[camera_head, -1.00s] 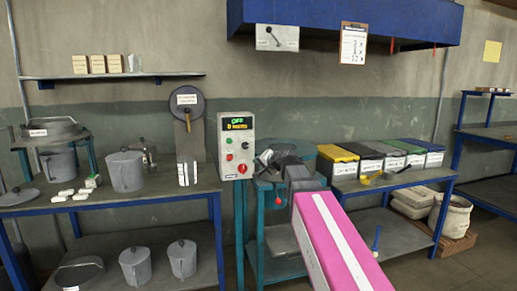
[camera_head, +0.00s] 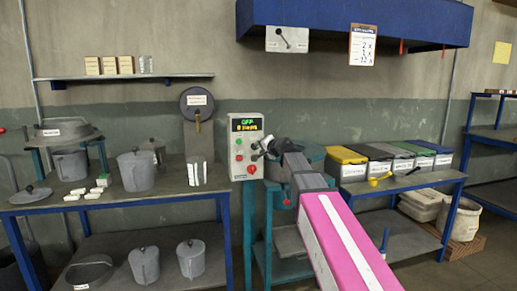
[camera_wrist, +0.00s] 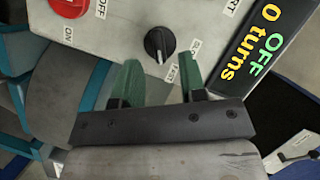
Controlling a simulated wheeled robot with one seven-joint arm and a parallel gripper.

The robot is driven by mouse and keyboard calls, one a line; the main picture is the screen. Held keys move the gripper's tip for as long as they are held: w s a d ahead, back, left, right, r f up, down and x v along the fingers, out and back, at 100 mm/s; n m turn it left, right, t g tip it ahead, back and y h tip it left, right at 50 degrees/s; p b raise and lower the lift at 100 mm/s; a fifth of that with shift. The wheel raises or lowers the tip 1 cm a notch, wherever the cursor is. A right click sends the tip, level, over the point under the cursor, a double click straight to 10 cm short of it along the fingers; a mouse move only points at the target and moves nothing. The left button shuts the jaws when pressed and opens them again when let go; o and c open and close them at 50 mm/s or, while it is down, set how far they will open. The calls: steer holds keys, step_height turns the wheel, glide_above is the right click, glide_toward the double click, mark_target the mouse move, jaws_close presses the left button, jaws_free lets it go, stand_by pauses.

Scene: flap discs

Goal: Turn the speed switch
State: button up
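The speed switch (camera_wrist: 159,44) is a black knob with a white pointer line on the grey control box, with SLOW and FAST labels beside it in the wrist view. The control box (camera_head: 239,128) is upright in the head view, with a display (camera_head: 246,125) reading OFF and 0 turns. My gripper (camera_wrist: 159,61) is open, its two green fingers apart and empty. The knob lies just beyond the gap between the fingertips, and I see no contact. In the head view my gripper (camera_head: 262,148) is close in front of the box and partly covers its right side.
A red button (camera_wrist: 68,6) is on the box beside an OFF label. Lidded bins (camera_head: 355,172) stand on the right bench. Metal pots (camera_head: 136,172) stand on the left bench. A grey disc stand (camera_head: 197,138) is just left of the box.

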mark_target(255, 147)
steer(key=shift+x, duration=1.25)
jaws_close()
steer(key=shift+n, duration=0.3)
steer(key=n+h, duration=0.1)
steer(key=n, duration=0.1)
steer(key=n+h, duration=0.2)
steer(key=n, duration=0.1)
steer(key=a+n+h, duration=0.1)
steer(key=n+h, duration=0.1)
steer(key=shift+s+r+n, duration=0.1)
steer(key=shift+r+n, duration=0.2)
steer(key=shift+n, duration=0.1)
steer(key=shift+h, duration=0.3)
